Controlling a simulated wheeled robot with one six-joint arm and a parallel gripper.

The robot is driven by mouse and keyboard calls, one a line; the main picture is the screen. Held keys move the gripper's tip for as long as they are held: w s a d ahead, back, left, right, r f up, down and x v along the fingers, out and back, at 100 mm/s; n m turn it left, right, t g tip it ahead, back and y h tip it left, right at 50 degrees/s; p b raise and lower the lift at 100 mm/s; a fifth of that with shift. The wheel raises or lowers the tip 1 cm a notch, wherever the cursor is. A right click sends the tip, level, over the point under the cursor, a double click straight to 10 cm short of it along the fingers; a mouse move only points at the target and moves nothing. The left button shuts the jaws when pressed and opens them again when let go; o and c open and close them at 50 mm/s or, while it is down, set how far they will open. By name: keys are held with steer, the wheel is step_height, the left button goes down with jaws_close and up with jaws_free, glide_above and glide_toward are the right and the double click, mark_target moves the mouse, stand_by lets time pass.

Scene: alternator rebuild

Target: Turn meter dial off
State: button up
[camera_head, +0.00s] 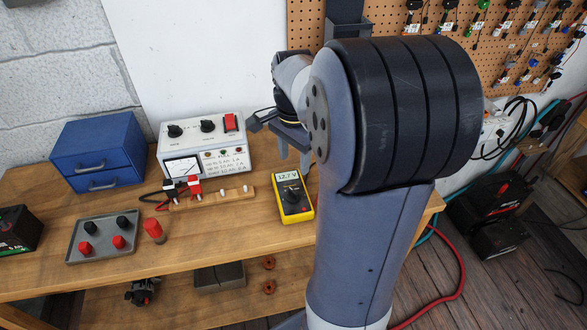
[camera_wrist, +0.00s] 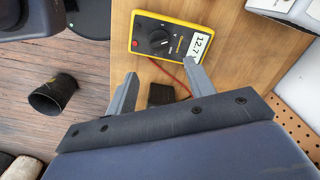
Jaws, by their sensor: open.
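The yellow multimeter (camera_head: 293,194) lies on the wooden bench, right of the test box. Its display reads about 12.7 V, and a black round dial (camera_head: 291,191) sits on its dark face. In the wrist view the multimeter (camera_wrist: 168,38) is at the top, with its dial (camera_wrist: 158,40) ahead of the gripper. My gripper (camera_wrist: 160,88) is open and empty, its two grey fingers apart and short of the meter in the picture. In the head view my gripper (camera_head: 294,150) is behind the meter, partly hidden by my arm. A red lead runs under the meter in the wrist view.
A white test box (camera_head: 206,143) with knobs and a red switch stands left of the meter. A wooden strip (camera_head: 212,199) with pegs lies before it. A blue drawer unit (camera_head: 98,152) and a grey tray (camera_head: 75,252) are further left. A small black block (camera_wrist: 160,94) shows between the fingers.

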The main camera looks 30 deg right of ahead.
mark_target(293, 191)
step_height(293, 191, down, 10)
steer(key=shift+s+a+f, duration=0.1)
steer(key=shift+a+f, duration=0.05)
steer(key=shift+f, duration=0.1)
steer(key=shift+c, duration=0.5)
steer(key=c, duration=0.9)
steer(key=shift+n, duration=0.3)
steer(key=n, duration=0.5)
steer(key=shift+n, duration=0.3)
steer(key=n, duration=0.5)
steer(key=shift+n, duration=0.3)
